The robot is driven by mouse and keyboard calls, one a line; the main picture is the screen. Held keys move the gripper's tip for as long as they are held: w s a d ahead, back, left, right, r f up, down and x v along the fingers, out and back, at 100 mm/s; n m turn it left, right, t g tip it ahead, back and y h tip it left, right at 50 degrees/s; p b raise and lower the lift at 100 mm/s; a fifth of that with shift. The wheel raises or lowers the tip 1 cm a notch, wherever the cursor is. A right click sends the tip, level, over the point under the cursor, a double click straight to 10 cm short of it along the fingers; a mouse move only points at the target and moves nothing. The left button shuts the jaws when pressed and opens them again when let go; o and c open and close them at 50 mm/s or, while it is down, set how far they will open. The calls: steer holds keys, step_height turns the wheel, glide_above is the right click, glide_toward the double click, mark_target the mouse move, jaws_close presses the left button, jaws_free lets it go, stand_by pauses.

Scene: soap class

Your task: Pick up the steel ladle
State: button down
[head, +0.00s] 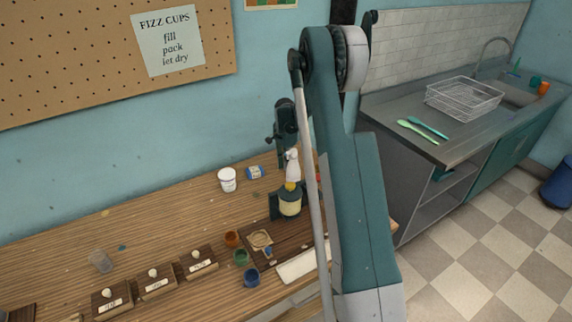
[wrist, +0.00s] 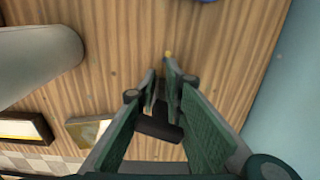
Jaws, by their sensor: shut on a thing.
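My gripper (wrist: 161,76) points at the wooden table in the wrist view. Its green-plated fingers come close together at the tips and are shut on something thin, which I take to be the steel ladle. The ladle itself is largely hidden by the fingers, and I cannot make out its bowl in either view. A small yellow spot shows just beyond the fingertips. In the head view, my arm covers the right part of the table.
A counter at the right bears a wire rack (head: 464,98) and green utensils (head: 417,131). The table's left rear is fairly clear.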

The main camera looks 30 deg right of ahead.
steer(key=shift+r, duration=0.1)
steer(key=shift+r+p, duration=0.4)
steer(key=shift+r, duration=4.55)
